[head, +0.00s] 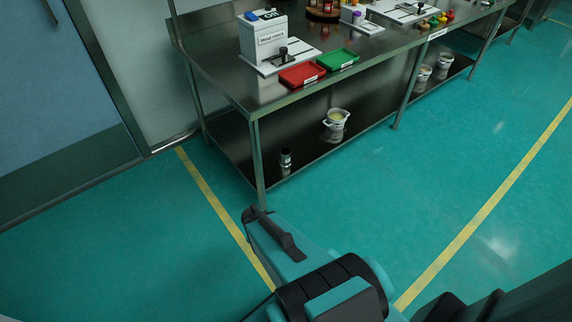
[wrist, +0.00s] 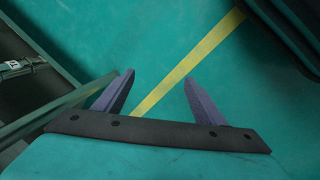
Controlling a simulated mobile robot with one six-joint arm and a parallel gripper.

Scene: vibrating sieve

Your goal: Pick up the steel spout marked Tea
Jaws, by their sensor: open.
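A small steel cylinder (head: 286,157), probably the spout, stands on the lower shelf of the steel bench near its front left corner. In the head view its marking is too small to read. In the wrist view a steel piece with a small white label (wrist: 14,65) shows at the left edge, partly cut off; the label is not clearly readable. My gripper (wrist: 159,80) is open and empty, its two purple fingers apart over the green floor. The steel piece lies to its left, beyond a bench leg, apart from the fingers.
The steel bench (head: 225,85) has a front leg (head: 257,160) close to my arm. A white pot (head: 336,119) stands farther along the lower shelf (head: 300,148). Red (head: 302,75) and green (head: 337,59) trays sit on top. The floor right of the bench is clear.

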